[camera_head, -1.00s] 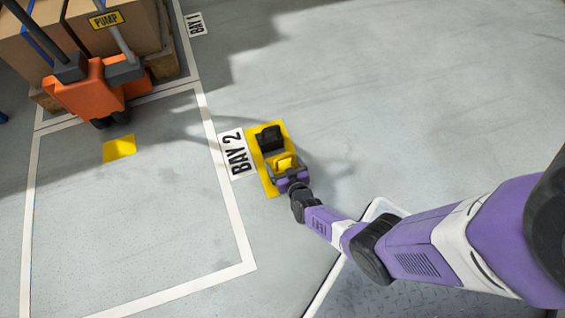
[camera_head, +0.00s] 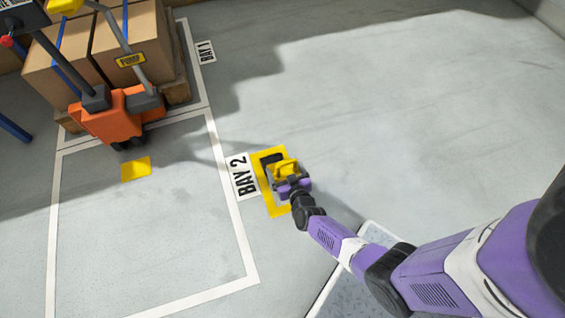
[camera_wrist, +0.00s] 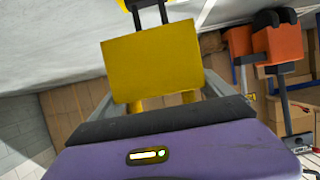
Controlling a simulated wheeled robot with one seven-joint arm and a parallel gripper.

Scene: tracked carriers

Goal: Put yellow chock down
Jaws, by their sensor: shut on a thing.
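My gripper (camera_head: 284,173) is shut on the yellow chock (camera_head: 285,166). In the wrist view the chock (camera_wrist: 150,65) shows as a flat yellow face between the grey fingers, beyond my purple gripper body. In the head view it appears over the yellow floor marking (camera_head: 261,178), beside the BAY 2 label. I cannot tell whether its underside touches the floor. A dark shape (camera_head: 269,159) shows just behind the chock, partly hidden by it.
The BAY 2 label (camera_head: 240,176) lies left of the yellow marking. An orange pump truck (camera_head: 112,122) stands by boxes on a pallet (camera_head: 177,92) at upper left. A yellow patch (camera_head: 136,169) lies inside the white-lined bay. Open floor lies to the right.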

